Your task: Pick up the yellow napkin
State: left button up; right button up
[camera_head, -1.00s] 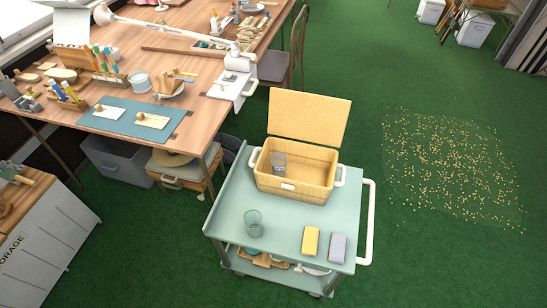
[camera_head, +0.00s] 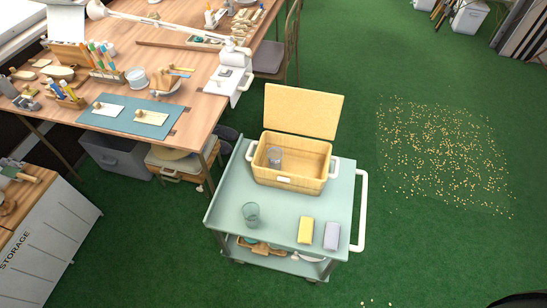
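The yellow napkin (camera_head: 305,230) is a small folded rectangle lying flat near the front right of the pale green cart's top shelf (camera_head: 222,195). A grey-lavender folded napkin (camera_head: 332,235) lies just to its right, with a narrow gap between them. Neither of my grippers shows in the head view, so nothing is seen touching the napkin.
An open yellow basket (camera_head: 288,178) with its lid raised holds a clear glass (camera_head: 274,156). A greenish glass (camera_head: 251,214) stands left of the napkin. A white handle (camera_head: 363,210) edges the cart's right side. A cluttered wooden table (camera_head: 195,100) is behind left.

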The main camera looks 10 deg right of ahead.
aim_at(305, 234)
jog(key=z, duration=0.8)
